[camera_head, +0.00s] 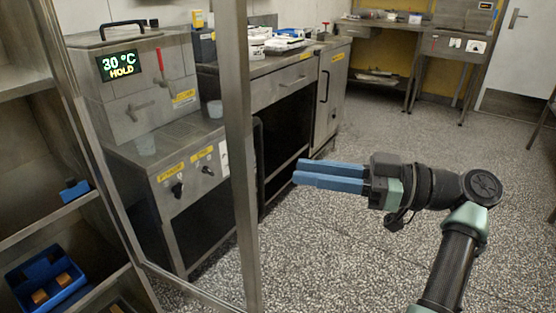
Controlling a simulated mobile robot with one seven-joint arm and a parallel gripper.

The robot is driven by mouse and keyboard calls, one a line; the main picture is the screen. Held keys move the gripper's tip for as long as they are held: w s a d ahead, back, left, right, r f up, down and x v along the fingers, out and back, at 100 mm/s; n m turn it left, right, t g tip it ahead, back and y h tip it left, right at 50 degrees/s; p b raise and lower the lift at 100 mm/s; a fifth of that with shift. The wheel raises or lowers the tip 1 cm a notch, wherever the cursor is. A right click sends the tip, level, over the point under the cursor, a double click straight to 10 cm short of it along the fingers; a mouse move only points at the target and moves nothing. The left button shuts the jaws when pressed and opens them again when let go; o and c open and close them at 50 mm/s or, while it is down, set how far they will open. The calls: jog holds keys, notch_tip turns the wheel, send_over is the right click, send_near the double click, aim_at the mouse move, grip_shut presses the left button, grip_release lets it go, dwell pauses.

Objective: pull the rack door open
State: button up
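The rack door (240,150) is a tall metal frame, see-through between its rails. It runs from the slanted rack post on the left to an upright post left of centre. A dark upright bar (259,165) shows along the right side of that post and looks like its handle. My gripper (296,172) is to the right of the door post and bar, apart from them in the picture. Its two blue fingers point left and appear one just above the other. From this angle I cannot tell the gap between them. Nothing shows held in them.
Rack shelves on the left hold a blue tray (22,292) with small brown blocks. Behind the door stands a steel machine (130,95) reading 30 °C HOLD. A steel counter (290,85) runs behind. The speckled floor (400,140) is clear around my arm.

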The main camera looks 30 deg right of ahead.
jog(key=shift+v, duration=2.2)
jog(key=shift+s, duration=0.1)
